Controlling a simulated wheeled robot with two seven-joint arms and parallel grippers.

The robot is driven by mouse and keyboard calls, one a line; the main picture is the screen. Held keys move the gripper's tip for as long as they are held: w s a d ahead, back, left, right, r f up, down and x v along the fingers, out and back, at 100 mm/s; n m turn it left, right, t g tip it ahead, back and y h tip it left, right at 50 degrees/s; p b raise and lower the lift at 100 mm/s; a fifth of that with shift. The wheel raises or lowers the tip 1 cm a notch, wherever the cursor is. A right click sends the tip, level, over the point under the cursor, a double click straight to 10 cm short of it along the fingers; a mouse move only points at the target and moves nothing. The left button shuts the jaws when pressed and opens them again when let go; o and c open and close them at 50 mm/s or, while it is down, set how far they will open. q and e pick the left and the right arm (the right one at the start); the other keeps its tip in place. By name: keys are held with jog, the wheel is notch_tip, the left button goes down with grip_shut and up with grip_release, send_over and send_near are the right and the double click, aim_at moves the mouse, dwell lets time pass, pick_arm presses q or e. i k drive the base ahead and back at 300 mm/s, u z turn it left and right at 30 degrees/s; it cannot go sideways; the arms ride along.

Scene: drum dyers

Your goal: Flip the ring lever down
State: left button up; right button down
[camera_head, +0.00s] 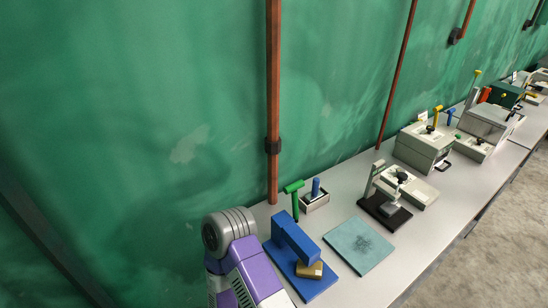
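No part can be made out for certain as the ring lever. A beige machine box (424,148) stands along the bench with a small yellow lever (436,114) and a blue lever (450,113) standing up at its far side. A small dark loop-shaped part (443,166) shows low at its front right. A green T-shaped handle (294,190) stands upright nearer, beside a light box with a blue handle (315,187). Neither gripper is in view. A purple and grey arm link of mine shows at the bottom, with its end out of sight.
The long grey bench (371,278) runs from bottom centre to upper right. It holds a blue stamp-like device (291,239), a teal mat (358,246) and a small press on a black base (385,212). More machines stand farther right. A green wall with reddish pipes (272,80) borders it.

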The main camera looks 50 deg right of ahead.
aim_at(292, 188)
jog(key=z, duration=0.6)
jog(key=i, duration=0.85)
jog(key=z, duration=0.55)
